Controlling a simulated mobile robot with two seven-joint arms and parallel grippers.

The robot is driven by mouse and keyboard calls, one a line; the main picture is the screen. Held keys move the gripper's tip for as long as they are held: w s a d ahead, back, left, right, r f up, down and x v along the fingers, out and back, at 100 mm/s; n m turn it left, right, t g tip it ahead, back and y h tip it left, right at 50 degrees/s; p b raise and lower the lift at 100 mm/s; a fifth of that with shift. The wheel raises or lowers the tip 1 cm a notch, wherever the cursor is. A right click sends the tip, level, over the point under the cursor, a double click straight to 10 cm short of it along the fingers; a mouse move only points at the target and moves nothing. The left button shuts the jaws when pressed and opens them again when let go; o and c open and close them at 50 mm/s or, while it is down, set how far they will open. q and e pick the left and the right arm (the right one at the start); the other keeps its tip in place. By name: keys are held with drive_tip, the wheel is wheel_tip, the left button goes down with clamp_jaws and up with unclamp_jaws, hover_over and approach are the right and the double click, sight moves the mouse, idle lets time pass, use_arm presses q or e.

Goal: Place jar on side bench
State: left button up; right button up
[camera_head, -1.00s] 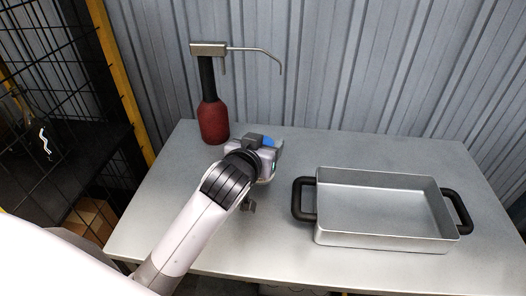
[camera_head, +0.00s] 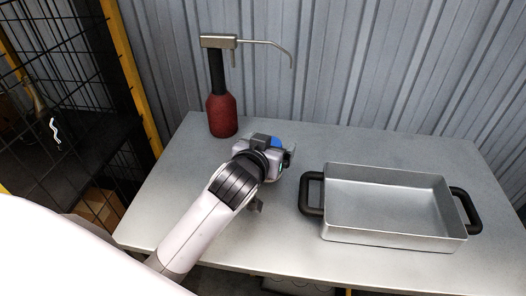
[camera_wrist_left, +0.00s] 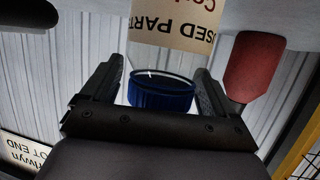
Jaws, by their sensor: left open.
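A clear jar (camera_wrist_left: 165,50) with a blue lid (camera_wrist_left: 162,94) and a cream label reading "USED PARTS" appears upside down in the left wrist view. My left gripper (camera_wrist_left: 158,76) is open, with one finger on each side of the jar near its lid; I cannot tell whether they touch it. In the head view, my left gripper (camera_head: 281,153) is over the grey table (camera_head: 290,272), and the blue lid (camera_head: 276,142) shows just behind it. Most of the jar is hidden there. I cannot tell which surface is the side bench. My right gripper is not in view.
A red bottle (camera_head: 222,117) with a metal spout stands behind my left gripper. A metal tray (camera_head: 395,238) with black handles stands to the right. A black mesh cage (camera_head: 60,90) with a yellow post is at the left. The table's front middle is clear.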

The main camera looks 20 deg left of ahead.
use_arm(q)
drive_tip(key=a+v, duration=0.1)
drive_tip(key=v, duration=1)
drive_tip(key=shift+s+d, duration=0.35)
drive_tip(key=shift+d, duration=0.15)
drive_tip(key=shift+r, duration=0.1)
